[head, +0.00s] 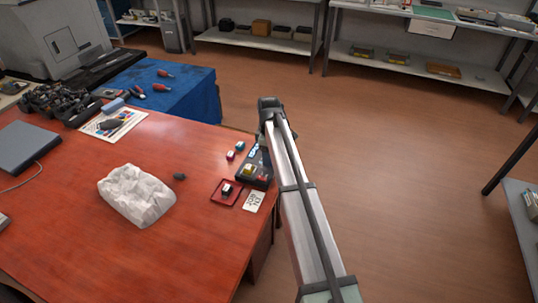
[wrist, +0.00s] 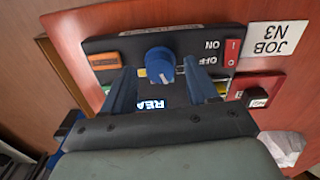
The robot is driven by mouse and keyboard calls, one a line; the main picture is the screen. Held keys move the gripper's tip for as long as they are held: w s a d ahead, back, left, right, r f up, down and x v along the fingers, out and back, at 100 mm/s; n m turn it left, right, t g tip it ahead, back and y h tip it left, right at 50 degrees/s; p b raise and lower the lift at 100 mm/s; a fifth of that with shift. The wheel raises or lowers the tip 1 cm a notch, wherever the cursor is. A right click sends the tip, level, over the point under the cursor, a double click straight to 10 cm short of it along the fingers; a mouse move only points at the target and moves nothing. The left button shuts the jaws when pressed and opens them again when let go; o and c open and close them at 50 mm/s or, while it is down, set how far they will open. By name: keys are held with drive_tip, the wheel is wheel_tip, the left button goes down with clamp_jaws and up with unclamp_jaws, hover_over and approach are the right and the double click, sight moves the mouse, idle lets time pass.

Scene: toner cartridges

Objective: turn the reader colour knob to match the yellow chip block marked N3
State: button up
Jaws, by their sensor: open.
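The reader (wrist: 110,45) is a dark panel with ON and OFF lettering, seen upside down in the wrist view. Its blue knob (wrist: 160,62) has a pale pointer mark. My gripper (wrist: 159,67) is open, with one finger on each side of the knob and gaps between them. A yellow strip (wrist: 141,73) shows beside the knob; its full shape is hidden. A white card (wrist: 277,38) reads JOB N3. In the head view the arm partly hides the reader (head: 258,181).
The reader also has an orange part (wrist: 104,61) and a red switch (wrist: 232,52). In the head view, small blocks (head: 240,146) lie beyond the reader. A crumpled white bag (head: 137,195) lies left on the red table (head: 70,240). The table's right edge is close.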

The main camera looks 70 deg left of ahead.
drive_tip(key=shift+f, duration=0.25)
drive_tip(key=c, duration=1)
drive_tip(key=shift+c, duration=0.2)
drive_tip(key=shift+m, duration=0.3)
drive_tip(key=m, duration=1.2)
drive_tip(key=shift+m, duration=2.3)
